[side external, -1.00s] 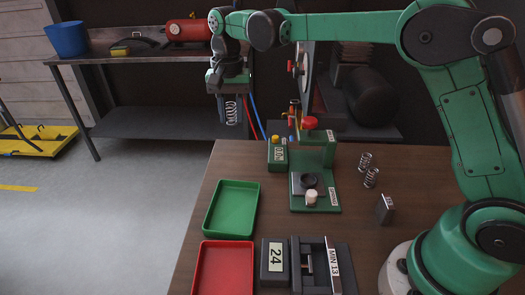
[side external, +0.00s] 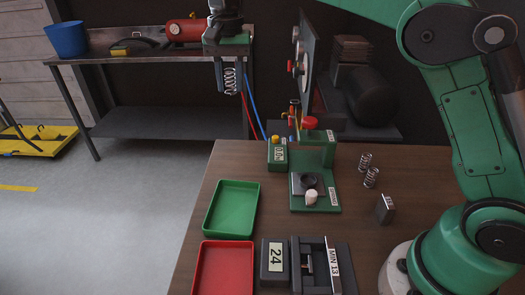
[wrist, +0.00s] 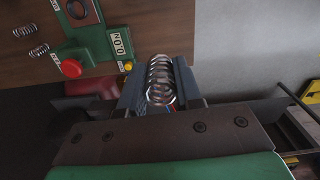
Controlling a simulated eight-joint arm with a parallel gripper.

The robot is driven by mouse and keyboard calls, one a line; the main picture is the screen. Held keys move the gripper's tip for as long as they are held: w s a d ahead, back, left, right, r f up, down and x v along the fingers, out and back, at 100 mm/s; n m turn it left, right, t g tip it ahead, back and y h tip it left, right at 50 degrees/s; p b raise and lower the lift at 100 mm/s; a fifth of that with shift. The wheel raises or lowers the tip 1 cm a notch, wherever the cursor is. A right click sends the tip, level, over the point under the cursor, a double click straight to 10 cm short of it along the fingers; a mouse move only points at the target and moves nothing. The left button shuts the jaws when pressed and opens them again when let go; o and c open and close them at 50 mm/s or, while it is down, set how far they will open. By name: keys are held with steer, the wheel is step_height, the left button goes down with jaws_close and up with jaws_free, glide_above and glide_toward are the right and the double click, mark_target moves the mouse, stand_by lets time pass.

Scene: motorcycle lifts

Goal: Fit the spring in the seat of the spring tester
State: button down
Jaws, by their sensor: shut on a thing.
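My gripper (side external: 230,78) is shut on a coil spring (side external: 230,81) and holds it upright, high up and to the left of the spring tester, beyond the table's far left corner. In the wrist view the spring (wrist: 160,80) lies between the two dark fingers. The green spring tester (side external: 326,196) stands on the table with a red knob (side external: 309,122) on top. Its seat, a dark ring (side external: 308,181), is empty. The tester's readout (wrist: 120,44) shows in the wrist view.
Two loose springs (side external: 371,177) and a small metal block (side external: 385,209) are right of the tester. A green tray (side external: 209,229), a red tray (side external: 199,282), a block marked 24 (side external: 275,260) and a MIN 13 fixture (side external: 333,262) are at the front. A bench (side external: 140,55) stands behind.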

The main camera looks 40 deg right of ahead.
steer(key=s+d+f, duration=0.5)
steer(key=f, duration=0.1)
glide_above(308, 183)
steer(key=shift+m, duration=0.3)
step_height(308, 183, down, 6)
steer(key=shift+f, duration=2.2)
steer(key=shift+f, duration=0.5)
steer(key=shift+c, duration=0.6)
jaws_free()
step_height(308, 183, up, 8)
